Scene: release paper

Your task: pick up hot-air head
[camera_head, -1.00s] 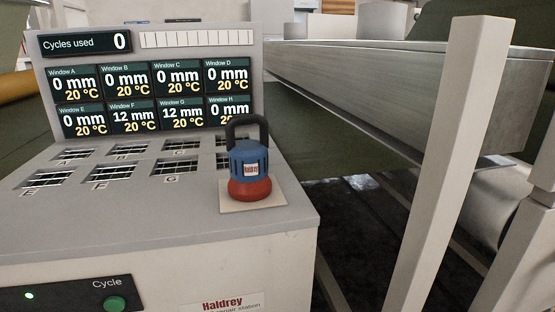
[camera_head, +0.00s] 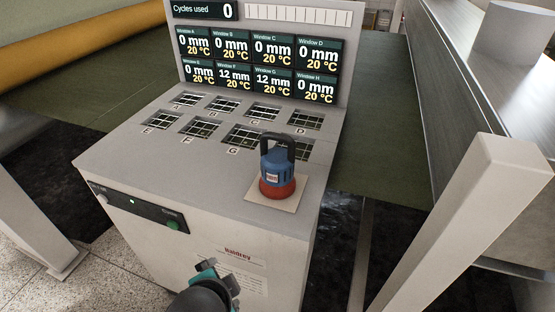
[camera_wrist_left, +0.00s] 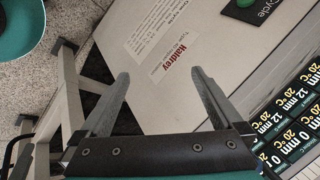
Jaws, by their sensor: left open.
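The hot-air head (camera_head: 277,172) is a blue body with a red base and a black loop handle. It stands upright on a pale square pad (camera_head: 258,197) at the right front corner of the station top, partly in front of window H. My left gripper (camera_head: 222,268) is low in front of the station's front face, below and apart from the head. In the left wrist view its two fingers (camera_wrist_left: 160,85) are spread and empty, facing the front panel with the Haldrey label. The head does not show in that view. My right gripper is not seen.
The repair station (camera_head: 130,160) has lettered grid windows and a display panel (camera_head: 258,62). A green Cycle button (camera_head: 173,225) is on its front. A pale post (camera_head: 460,215) and a metal beam (camera_head: 445,90) stand to the right. Open floor lies front left.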

